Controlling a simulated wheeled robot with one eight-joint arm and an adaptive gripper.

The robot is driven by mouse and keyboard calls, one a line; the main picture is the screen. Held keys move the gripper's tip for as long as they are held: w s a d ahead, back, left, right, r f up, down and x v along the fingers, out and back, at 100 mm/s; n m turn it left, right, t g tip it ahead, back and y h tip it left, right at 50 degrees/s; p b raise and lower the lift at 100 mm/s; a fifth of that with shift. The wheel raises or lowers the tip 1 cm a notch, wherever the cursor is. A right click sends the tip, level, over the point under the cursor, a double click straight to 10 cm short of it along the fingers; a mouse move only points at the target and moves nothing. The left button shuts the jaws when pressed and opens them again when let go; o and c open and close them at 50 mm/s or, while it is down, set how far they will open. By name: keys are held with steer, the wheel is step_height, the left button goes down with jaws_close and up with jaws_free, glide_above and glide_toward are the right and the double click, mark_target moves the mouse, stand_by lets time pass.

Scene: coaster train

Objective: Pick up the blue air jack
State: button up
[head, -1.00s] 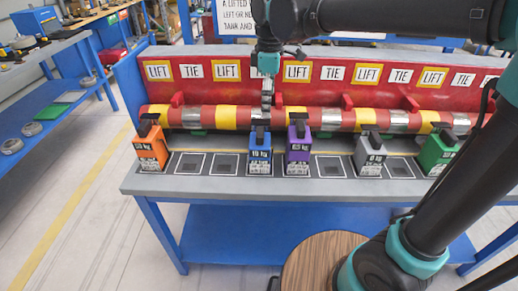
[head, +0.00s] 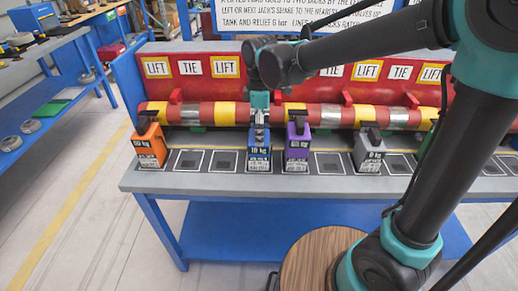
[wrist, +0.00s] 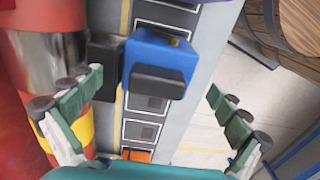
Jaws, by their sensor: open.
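The blue air jack (head: 259,160) stands upright on the grey bench ledge, with a white label on its front. In the wrist view the blue jack (wrist: 160,50) shows from above with black parts on its top and side. My gripper (head: 260,128) is directly above it in the head view and covers its top. In the wrist view my gripper (wrist: 153,85) is open, with one finger on each side of the jack. Gaps show between the fingers and the jack, and nothing is held.
A purple jack (head: 298,150) stands close on the right. An orange jack (head: 150,147) is farther left and a grey jack (head: 369,152) farther right. A red, yellow and silver pipe (head: 190,115) runs behind them. A round wooden top (head: 318,262) is in front.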

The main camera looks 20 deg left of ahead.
step_height(320, 180, down, 5)
steer(key=shift+w+a+f, duration=0.1)
steer(key=shift+a, duration=0.05)
steer(key=c, duration=1.9)
steer(key=shift+r, duration=0.2)
